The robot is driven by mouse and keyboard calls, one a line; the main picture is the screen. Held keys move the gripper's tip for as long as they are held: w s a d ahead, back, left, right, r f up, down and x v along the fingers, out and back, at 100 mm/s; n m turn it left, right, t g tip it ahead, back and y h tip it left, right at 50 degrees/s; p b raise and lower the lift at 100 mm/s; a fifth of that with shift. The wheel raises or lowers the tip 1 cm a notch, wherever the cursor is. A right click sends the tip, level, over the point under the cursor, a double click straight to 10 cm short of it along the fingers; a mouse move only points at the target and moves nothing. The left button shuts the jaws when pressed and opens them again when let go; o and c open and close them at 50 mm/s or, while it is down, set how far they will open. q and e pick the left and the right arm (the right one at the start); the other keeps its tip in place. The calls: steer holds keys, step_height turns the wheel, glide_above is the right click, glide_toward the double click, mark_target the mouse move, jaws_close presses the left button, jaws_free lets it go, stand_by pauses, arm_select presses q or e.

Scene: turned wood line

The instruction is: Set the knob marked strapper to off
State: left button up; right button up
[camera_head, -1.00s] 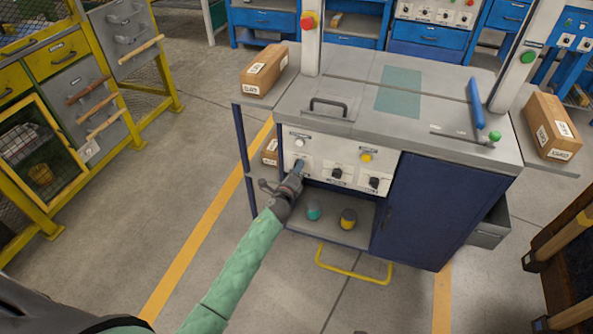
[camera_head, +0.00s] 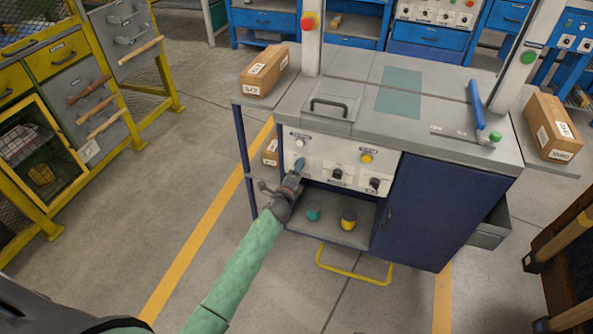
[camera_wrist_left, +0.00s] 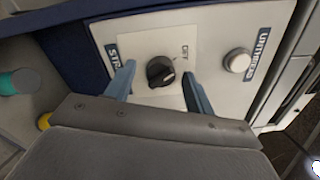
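The strapper knob (camera_wrist_left: 160,72) is a black rotary knob on a white square plate in the left wrist view. Its label strip is partly hidden by a finger; only its first letters show. In the head view my left gripper (camera_head: 299,164) is at the left end of the white control panel (camera_head: 320,155) and hides this knob. My right gripper is not in view.
Two more black knobs (camera_head: 337,174) (camera_head: 374,184) sit to the right on the panel. A white button (camera_wrist_left: 238,60) and a yellow button (camera_head: 366,157) are above. A shelf below holds a teal item (camera_head: 314,211) and a yellow item (camera_head: 348,219). A blue cabinet door (camera_head: 430,205) is at right.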

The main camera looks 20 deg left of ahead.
arm_select(q)
steer(key=s, duration=0.7)
steer(key=shift+s+b, duration=0.35)
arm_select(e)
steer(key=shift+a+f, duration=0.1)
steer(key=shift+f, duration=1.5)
arm_select(q)
steer(key=shift+a, duration=0.15)
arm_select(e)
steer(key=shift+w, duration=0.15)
